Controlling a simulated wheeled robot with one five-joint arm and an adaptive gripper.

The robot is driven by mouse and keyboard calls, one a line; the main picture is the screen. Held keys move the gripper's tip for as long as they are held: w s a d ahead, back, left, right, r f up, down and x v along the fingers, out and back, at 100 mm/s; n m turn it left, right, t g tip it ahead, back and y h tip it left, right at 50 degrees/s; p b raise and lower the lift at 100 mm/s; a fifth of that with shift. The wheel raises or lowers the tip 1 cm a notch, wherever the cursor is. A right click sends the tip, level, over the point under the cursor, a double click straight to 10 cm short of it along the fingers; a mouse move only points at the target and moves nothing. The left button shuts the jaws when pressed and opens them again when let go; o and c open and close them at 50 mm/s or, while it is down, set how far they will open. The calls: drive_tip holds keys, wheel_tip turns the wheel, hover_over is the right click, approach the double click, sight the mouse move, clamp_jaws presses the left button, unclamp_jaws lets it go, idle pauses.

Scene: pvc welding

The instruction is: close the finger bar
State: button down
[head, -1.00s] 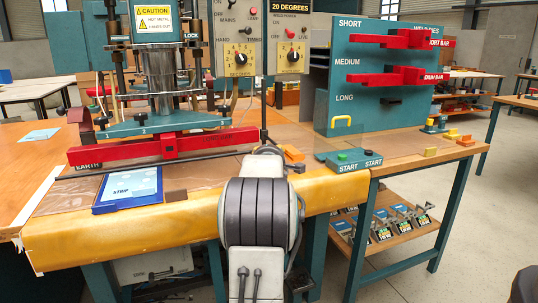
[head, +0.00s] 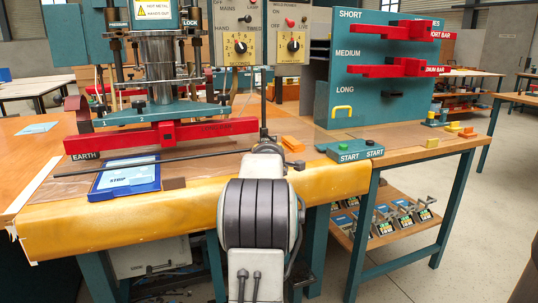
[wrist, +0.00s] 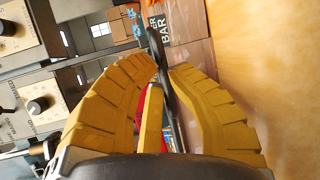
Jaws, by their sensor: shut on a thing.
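The finger bar (head: 200,157) is a long, thin dark rod. In the head view it runs across the front of the welder, before the red long bar (head: 190,132), and crosses the back part of the blue strip tray (head: 125,179). In the wrist view the dark bar (wrist: 165,85) passes between the yellow fingers of my gripper (wrist: 163,68), which is shut on it. A FINGER BAR label (wrist: 160,25) shows beyond the fingertips. In the head view my arm hides most of my gripper.
The switch boxes (head: 240,48) stand behind my gripper. The start-button box (head: 356,151) and orange block (head: 293,143) are to its right. The teal rack (head: 385,75) holds red bars. The bench's yellow front edge (head: 120,230) is nearest me.

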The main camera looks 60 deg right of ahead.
drive_tip(key=shift+f, duration=0.4)
drive_tip(key=c, duration=1.2)
unclamp_jaws()
drive_tip(key=shift+o, duration=0.2)
